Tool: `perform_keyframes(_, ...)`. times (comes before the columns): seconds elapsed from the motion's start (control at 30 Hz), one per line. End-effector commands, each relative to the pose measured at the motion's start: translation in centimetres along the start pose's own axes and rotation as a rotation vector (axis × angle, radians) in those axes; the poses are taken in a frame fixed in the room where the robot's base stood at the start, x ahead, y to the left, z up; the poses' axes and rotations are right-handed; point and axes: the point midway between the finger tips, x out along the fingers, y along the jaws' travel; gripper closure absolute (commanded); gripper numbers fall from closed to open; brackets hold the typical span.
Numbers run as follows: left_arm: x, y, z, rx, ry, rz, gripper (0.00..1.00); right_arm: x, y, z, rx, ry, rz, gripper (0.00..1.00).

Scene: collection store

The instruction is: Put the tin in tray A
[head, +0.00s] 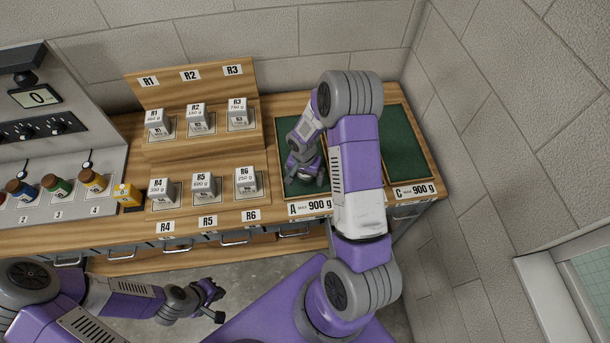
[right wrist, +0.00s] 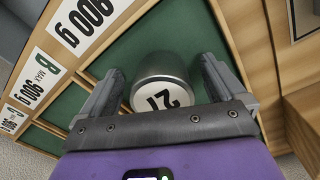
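The tin (right wrist: 162,78) is a grey metal cylinder with a white round label, its printed number appearing upside down. In the right wrist view it lies over the green floor of tray A (right wrist: 150,45). My right gripper (right wrist: 160,85) is open, with one finger on each side of the tin and a small gap showing. In the head view my right gripper (head: 308,178) is low inside tray A (head: 290,128), and it hides the tin. My left gripper (head: 215,300) is open and empty, away from the bench over the floor.
Tray C (head: 405,150) is at the right end of the bench; my right arm covers most of tray B. A wooden rack (head: 190,105) with several labelled weights stands left of tray A. Farther left are several jars and a scale display (head: 40,97). A wall closes the right side.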

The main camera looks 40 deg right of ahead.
Motion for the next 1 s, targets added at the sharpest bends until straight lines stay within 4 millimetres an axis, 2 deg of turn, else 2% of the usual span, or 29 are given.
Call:
perform_keyframes(0.3,-0.6,0.2,0.0,0.000,0.000,0.000,1.00,-0.6,0.0,0.0,0.000,0.000,0.000,0.03)
perform_keyframes(0.47,-0.3,0.1,0.0,0.000,0.000,0.000,1.00,-3.5,-0.1,-0.1,0.001,0.005,-0.004,0.03)
perform_keyframes(0.7,-0.4,0.1,0.0,0.000,0.000,0.000,1.00,-8.8,-0.1,-0.1,-0.001,0.004,-0.004,0.03)
perform_keyframes(0.83,-0.4,0.1,0.0,0.000,0.000,0.000,1.00,-10.8,-0.1,0.0,0.000,0.002,-0.003,0.03)
perform_keyframes(1.0,-0.4,0.1,0.0,0.000,0.000,0.000,1.00,-12.2,0.0,0.0,0.000,0.001,-0.001,0.03)
